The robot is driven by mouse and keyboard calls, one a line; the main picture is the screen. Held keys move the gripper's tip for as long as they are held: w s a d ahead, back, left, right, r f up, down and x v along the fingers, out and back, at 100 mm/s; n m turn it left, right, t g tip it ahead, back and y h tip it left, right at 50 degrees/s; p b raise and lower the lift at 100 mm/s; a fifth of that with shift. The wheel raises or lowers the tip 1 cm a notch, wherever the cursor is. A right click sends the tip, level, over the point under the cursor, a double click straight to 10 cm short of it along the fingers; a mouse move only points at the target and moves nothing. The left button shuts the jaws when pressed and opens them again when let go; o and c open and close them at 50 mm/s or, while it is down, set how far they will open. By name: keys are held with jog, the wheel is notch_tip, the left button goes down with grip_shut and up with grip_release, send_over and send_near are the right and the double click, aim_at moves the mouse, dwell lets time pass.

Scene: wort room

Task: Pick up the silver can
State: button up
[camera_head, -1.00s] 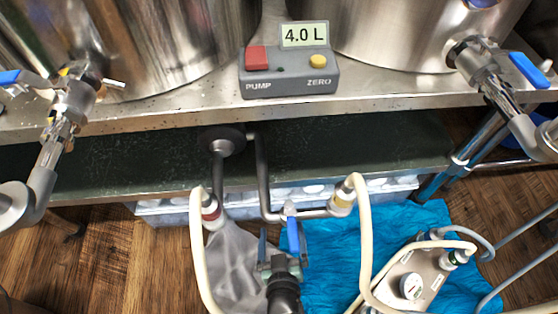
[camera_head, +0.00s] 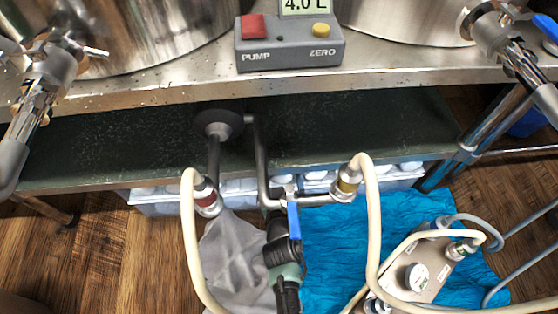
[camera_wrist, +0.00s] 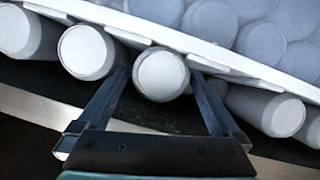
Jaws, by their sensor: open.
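In the wrist view my gripper (camera_wrist: 158,85) is open, its two dark fingers reaching forward on either side of one pale grey, round-ended cylinder (camera_wrist: 162,75). A gap shows between the fingers and its round face. It looks like a can, but its silver colour is not clear. Similar cylinders sit beside it, one to the left (camera_wrist: 87,52) and one to the right (camera_wrist: 264,110). I cannot pick out a single silver can there.
A pale crate (camera_head: 152,207) of round-topped items stands on the floor under the dark green shelf (camera_head: 350,140). Pipework with a flange (camera_head: 218,122) and cream hoses (camera_head: 373,220) hangs close around my arm. A blue sheet (camera_head: 330,235), grey cloth (camera_head: 235,255) and pump box (camera_head: 415,275) lie nearby.

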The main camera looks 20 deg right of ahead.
jog(key=shift+w+d+f, duration=0.15)
jog(key=shift+w+f, duration=0.15)
jog(key=shift+w, duration=0.1)
jog(key=shift+r, duration=0.1)
jog(key=c, duration=1.2)
jog(key=shift+o, duration=0.2)
jog(key=shift+r, duration=0.1)
